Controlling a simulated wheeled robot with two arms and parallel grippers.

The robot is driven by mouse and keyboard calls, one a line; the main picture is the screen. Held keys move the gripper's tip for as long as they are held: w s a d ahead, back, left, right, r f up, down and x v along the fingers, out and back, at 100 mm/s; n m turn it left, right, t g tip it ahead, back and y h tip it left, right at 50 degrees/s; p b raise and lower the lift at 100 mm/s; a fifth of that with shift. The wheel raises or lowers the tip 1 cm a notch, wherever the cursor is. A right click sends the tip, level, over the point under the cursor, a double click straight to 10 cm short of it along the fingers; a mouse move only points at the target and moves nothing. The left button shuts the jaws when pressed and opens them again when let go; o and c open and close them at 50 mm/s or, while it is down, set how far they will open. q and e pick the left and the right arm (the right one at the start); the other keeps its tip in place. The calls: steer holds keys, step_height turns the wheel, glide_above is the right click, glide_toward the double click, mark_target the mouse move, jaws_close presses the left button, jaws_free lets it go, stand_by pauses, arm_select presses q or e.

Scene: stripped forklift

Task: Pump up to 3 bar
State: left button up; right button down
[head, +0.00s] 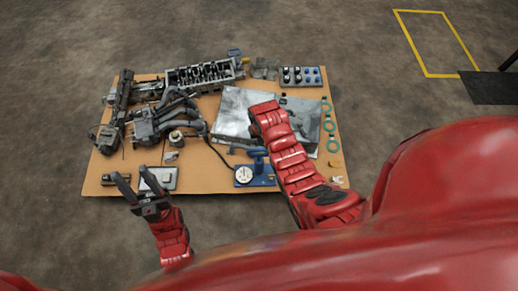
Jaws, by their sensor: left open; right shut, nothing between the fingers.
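A blue hand pump (257,158) with a blue handle stands near the front edge of the board, right of its middle. A round white gauge (243,175) sits at its front left; its needle and numbers are too small to read. A dark hose runs from the pump area to the left, towards the engine parts. My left gripper (128,173) is open and empty over the board's front left edge, well left of the gauge. My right arm reaches across the board just right of the pump; no fingers of its gripper show.
The brown board (215,187) lies on a concrete floor. Engine parts (165,120) fill its left half. A grey metal sheet (236,112) lies behind the pump, partly behind my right arm. Green rings (330,127) lie along the right edge. A small grey plate (160,178) is beside my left gripper.

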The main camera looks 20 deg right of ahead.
steer(key=shift+f, duration=0.1)
steer(key=f+b, duration=0.1)
steer(key=f, duration=0.1)
steer(key=f+b, duration=0.4)
steer(key=shift+w+f, duration=0.4)
step_height(320, 180, down, 4)
steer(key=b, duration=0.3)
steer(key=shift+s+f, duration=0.1)
steer(key=s+p, duration=0.1)
steer(key=s+r+p, duration=0.1)
steer(key=s+p, duration=0.1)
steer(key=shift+r+p, duration=0.15)
steer(key=shift+p, duration=0.15)
